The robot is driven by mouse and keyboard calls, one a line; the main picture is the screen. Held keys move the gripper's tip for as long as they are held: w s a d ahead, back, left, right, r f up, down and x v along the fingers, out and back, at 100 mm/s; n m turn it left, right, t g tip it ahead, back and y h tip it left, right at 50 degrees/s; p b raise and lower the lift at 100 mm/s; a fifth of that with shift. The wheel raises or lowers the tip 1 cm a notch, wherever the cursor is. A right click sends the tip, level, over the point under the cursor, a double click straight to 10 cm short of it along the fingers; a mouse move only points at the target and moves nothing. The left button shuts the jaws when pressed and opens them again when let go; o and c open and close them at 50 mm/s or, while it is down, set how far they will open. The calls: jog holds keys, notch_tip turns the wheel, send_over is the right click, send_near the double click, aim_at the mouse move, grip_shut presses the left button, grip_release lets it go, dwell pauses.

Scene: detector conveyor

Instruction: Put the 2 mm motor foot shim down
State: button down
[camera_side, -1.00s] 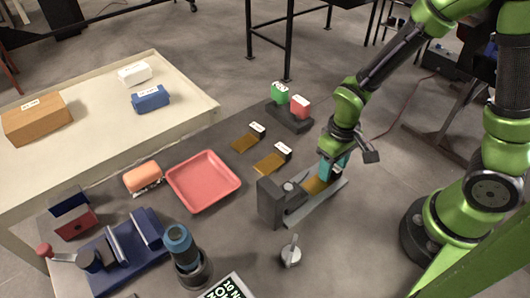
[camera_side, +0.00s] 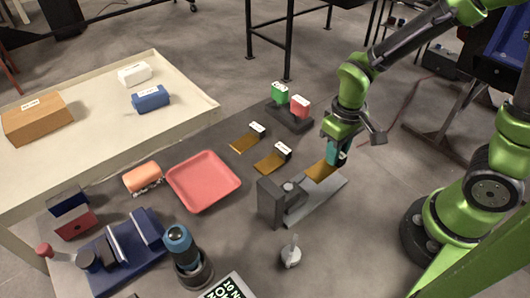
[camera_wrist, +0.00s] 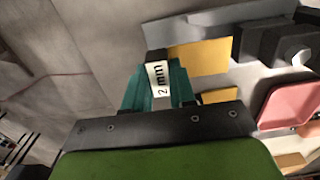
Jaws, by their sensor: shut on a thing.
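My gripper (camera_side: 338,153) is shut on the dark end of the 2 mm shim, whose white "2 mm" label (camera_wrist: 158,78) faces the wrist camera. The shim's brass plate (camera_side: 321,171) sticks out of the jaws toward the dark grey block; it also shows in the wrist view (camera_wrist: 202,58). The plate is over the far part of the light grey base plate (camera_side: 318,197) beside that block (camera_side: 269,202). I cannot tell whether it touches the base plate. Two similar brass shims (camera_side: 246,142) (camera_side: 270,162) with dark labelled ends lie on the table.
A red tray (camera_side: 203,181) lies left of the shims. A dark stand (camera_side: 290,118) holds a green and a red block behind them. A small round knob piece (camera_side: 291,256) stands in front of the fixture. A blue vise (camera_side: 125,250) is at the lower left.

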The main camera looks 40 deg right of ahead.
jog(key=r, duration=0.1)
jog(key=w+r, duration=0.1)
jog(key=r, duration=0.1)
jog(key=a+r, duration=0.1)
jog(key=r, duration=0.1)
jog(key=shift+w+r, duration=0.1)
jog(key=shift+w, duration=0.1)
jog(key=w+a+r+m, duration=0.1)
jog(key=w+a+m, duration=0.3)
jog(key=w+a, duration=0.5)
jog(key=m, duration=0.5)
send_over(217, 184)
notch_tip(217, 184, down, 7)
jog(key=shift+r, duration=0.15)
jog(key=shift+f, duration=2.15)
jog(key=shift+f, duration=0.1)
jog(key=c, duration=1.2)
grip_release()
